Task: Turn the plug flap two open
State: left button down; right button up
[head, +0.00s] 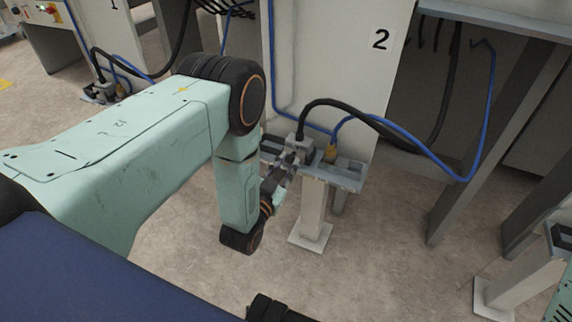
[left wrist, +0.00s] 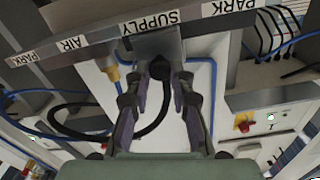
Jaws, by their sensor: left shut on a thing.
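A small grey post at station 2 carries a shelf (head: 345,178) with a dark plug socket and a black cable rising from it. My left gripper (head: 287,165) reaches the front of this socket from the left. In the left wrist view its two fingers (left wrist: 161,82) stand on either side of a dark part under the SUPPLY label (left wrist: 151,22). I take this part to be plug flap two (left wrist: 160,68). The gripper is shut on it, and the fingers partly hide it. How far the flap is turned cannot be told. My right gripper is not seen.
A brass-coloured fitting (head: 331,153) with a blue hose sits right of the plug. A white panel marked 2 (head: 381,40) stands behind. A black cable (head: 375,122) loops to the right. The floor in front of the post is clear.

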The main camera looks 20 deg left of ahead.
aim_at(289, 162)
pick_arm(q)
jog(key=shift+s+f+t+b, duration=0.25)
jog(key=shift+f+t+b, duration=0.2)
jog(key=shift+t+b, duration=0.3)
jog(key=shift+s+f+t, duration=0.1)
jog(key=shift+t, duration=0.25)
jog(key=shift+s+f+t+p, duration=0.15)
jog(key=shift+s+t+p, duration=0.1)
jog(key=shift+t+p, duration=0.8)
jog(key=shift+f+t+p, duration=0.25)
jog(key=shift+f+p, duration=0.05)
jog(key=shift+p, duration=0.3)
jog(key=shift+s+f+t, duration=0.1)
jog(key=shift+f+t, duration=0.15)
jog(key=shift+t, duration=0.15)
jog(key=shift+f+t, duration=0.2)
jog(key=shift+t, duration=0.3)
jog(key=shift+f+t, duration=0.1)
jog(key=shift+t, duration=0.2)
